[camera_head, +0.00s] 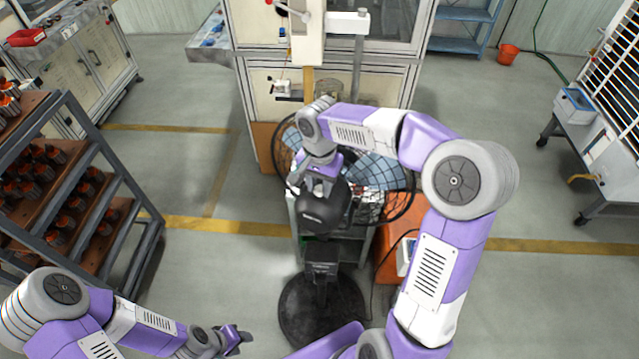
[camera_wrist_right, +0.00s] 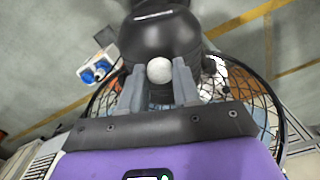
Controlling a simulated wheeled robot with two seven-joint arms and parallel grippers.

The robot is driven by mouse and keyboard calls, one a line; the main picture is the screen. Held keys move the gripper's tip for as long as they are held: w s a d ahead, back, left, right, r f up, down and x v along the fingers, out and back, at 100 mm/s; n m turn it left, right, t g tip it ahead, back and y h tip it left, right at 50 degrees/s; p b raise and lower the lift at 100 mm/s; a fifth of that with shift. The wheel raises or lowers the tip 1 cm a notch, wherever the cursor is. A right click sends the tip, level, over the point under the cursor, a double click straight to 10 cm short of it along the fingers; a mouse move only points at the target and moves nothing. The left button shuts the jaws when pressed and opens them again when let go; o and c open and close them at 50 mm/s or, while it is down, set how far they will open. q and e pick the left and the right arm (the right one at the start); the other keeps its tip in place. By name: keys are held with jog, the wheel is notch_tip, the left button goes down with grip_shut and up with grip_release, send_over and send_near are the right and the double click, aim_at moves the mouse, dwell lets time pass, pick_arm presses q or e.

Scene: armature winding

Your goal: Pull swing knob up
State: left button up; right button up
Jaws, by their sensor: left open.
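The swing knob (camera_wrist_right: 159,70) is a small pale ball on the back of the black fan motor housing (camera_wrist_right: 160,35). In the head view the housing (camera_head: 325,203) is at the centre, behind the round wire cage (camera_head: 395,205) of the fan. My right gripper (camera_wrist_right: 159,78) has one finger on each side of the knob, with no clear gap between fingers and knob. My left gripper (camera_head: 240,339) is open and empty, low at the bottom left, away from the fan.
The fan's round black base (camera_head: 322,312) stands on the floor. A machine cabinet (camera_head: 262,100) is behind the fan. A rack (camera_head: 120,215) with several orange-and-dark parts is at the left. An orange box (camera_head: 393,262) is right of the fan. The floor between rack and fan is clear.

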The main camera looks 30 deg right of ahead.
grip_shut()
jog(key=shift+r, duration=0.55)
jog(key=o, duration=0.9)
grip_release()
jog(key=shift+f, duration=0.1)
jog(key=shift+c, duration=0.2)
